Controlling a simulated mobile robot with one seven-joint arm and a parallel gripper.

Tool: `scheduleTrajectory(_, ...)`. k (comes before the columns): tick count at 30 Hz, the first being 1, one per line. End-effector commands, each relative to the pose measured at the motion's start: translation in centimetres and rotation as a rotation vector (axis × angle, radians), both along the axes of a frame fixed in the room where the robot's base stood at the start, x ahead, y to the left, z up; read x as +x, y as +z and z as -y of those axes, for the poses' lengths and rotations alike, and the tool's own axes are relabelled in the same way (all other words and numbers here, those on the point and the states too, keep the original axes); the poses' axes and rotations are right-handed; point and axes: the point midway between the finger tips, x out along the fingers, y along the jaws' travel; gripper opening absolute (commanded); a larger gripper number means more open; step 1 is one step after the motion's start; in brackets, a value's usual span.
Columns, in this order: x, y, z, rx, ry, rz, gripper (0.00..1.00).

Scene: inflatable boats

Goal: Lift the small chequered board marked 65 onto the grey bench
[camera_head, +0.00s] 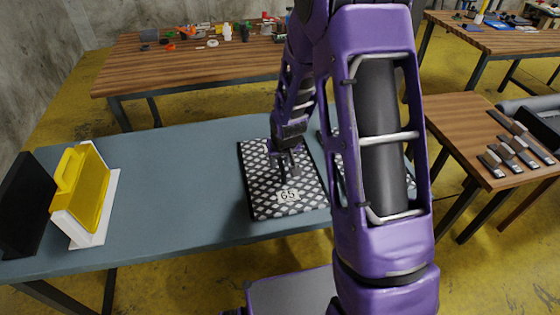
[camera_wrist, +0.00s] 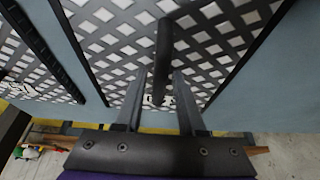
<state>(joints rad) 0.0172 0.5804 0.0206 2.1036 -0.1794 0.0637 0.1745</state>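The chequered board marked 65 (camera_head: 262,196), black and white with a dark rim, appears to lie flat on the blue-grey table (camera_head: 180,190). It fills much of the wrist view (camera_wrist: 215,30), where a dark upright bar-like handle (camera_wrist: 163,55) stands out from it. My gripper (camera_head: 288,172) is over the board. In the wrist view my gripper (camera_wrist: 161,75) has its two fingers apart, one on each side of the handle, with narrow gaps showing. The blue-grey table is the only bench-like grey surface I can make out clearly.
A second chequered board (camera_head: 339,170) lies close on the right, partly hidden by my arm. A yellow case (camera_head: 90,190) on a white base and a black panel (camera_head: 25,205) stand at the left. The table between them and the board is clear.

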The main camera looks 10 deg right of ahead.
Motion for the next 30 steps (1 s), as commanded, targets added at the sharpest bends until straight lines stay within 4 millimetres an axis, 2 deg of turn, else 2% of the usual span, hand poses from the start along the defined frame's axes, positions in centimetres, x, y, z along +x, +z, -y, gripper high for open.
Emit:
scheduleTrajectory(1,0.0,0.0,0.0,0.000,0.000,-0.001,0.50)
scheduleTrajectory(2,0.0,0.0,0.0,0.000,0.000,-0.001,0.54)
scheduleTrajectory(10,-0.2,-0.1,0.0,0.000,0.000,-0.005,0.54)
scheduleTrajectory(14,-0.4,0.6,0.0,0.000,0.000,-0.003,0.54)
scheduleTrajectory(20,-1.5,3.9,0.1,0.000,-0.002,0.001,0.54)
scheduleTrajectory(30,-4.5,11.1,0.1,-0.001,0.000,0.002,0.54)
